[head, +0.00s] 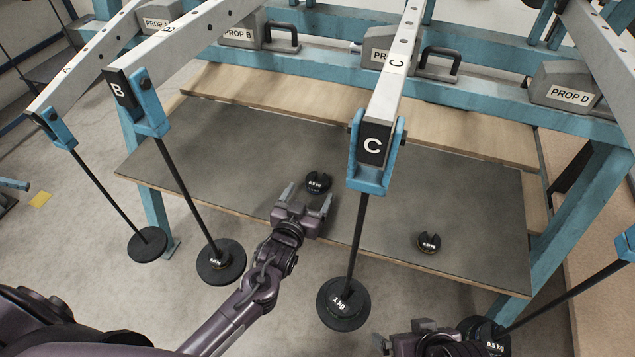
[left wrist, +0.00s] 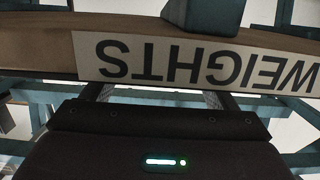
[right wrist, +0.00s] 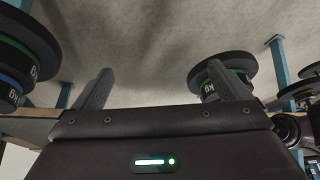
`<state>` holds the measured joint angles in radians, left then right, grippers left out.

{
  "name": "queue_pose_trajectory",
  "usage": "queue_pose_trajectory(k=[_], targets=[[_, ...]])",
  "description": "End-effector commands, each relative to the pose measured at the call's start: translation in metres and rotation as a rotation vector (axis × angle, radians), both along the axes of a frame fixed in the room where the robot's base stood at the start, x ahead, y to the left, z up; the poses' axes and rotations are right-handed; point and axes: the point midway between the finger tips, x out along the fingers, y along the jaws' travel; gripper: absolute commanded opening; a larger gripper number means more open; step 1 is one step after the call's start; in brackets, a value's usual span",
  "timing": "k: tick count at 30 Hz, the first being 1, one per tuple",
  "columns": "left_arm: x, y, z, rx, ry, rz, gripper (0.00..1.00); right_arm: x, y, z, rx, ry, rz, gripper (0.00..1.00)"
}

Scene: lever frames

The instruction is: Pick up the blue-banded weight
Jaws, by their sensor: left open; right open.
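A blue band shows on a dark weight (right wrist: 12,86) at the left edge of the right wrist view, stacked against a green-banded weight (right wrist: 22,50) and partly cut off. In the head view, a dark slotted weight (head: 318,182) lies on the grey shelf, just beyond my left gripper (head: 305,200), which is open and empty. Another slotted weight (head: 428,242) lies further right on the shelf. Band colours cannot be told in the head view. My right gripper (head: 404,335) is open at the bottom edge, between the hanging weights of levers C and D; its fingers also show in the right wrist view (right wrist: 163,82).
Lever arms marked A, B (head: 116,88) and C (head: 373,144) reach over the shelf (head: 240,160), with rods carrying weights (head: 343,304) in front. Another rod and stack (head: 490,338) hang at lower right. Grey prop blocks (head: 565,88) line the teal rear beam. A "WEIGHTS" sign (left wrist: 195,62) is close to my left wrist.

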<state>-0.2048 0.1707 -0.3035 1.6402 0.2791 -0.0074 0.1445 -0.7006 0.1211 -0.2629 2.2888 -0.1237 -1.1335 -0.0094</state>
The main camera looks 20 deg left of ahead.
Motion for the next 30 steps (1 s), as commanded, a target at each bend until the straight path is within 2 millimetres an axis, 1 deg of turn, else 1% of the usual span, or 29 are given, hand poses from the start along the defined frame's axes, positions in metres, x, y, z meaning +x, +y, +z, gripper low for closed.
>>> queue_pose_trajectory(k=[3,6,8,11,16,17,27,29,30], targets=[[0.02,-0.001,-0.005,0.001,-0.004,0.0,0.8,0.002,0.008,-0.004,0.024,-0.037,0.012,0.96],[0.033,-0.001,-0.006,0.0,-0.002,0.0,0.8,0.004,0.013,-0.003,0.041,-0.063,0.019,0.96],[0.039,-0.002,-0.007,0.0,-0.002,0.0,0.8,0.005,0.015,-0.002,0.048,-0.075,0.021,0.96],[0.043,-0.002,-0.007,-0.001,0.0,-0.001,0.8,0.005,0.017,-0.001,0.054,-0.083,0.023,0.96],[0.043,-0.002,-0.007,-0.001,0.0,-0.001,0.8,0.006,0.017,0.0,0.054,-0.084,0.023,0.96],[0.043,-0.002,-0.007,-0.001,0.0,-0.001,0.79,0.006,0.017,0.0,0.054,-0.084,0.023,0.96],[0.042,-0.002,-0.007,0.0,0.0,0.0,0.35,0.006,0.016,0.0,0.053,-0.084,0.023,0.96],[0.042,-0.002,-0.007,0.0,0.0,0.0,0.27,0.006,0.016,0.0,0.053,-0.084,0.023,0.96],[0.043,-0.002,-0.004,-0.001,-0.006,0.0,0.25,0.006,0.016,0.0,0.053,-0.084,0.023,0.96]])
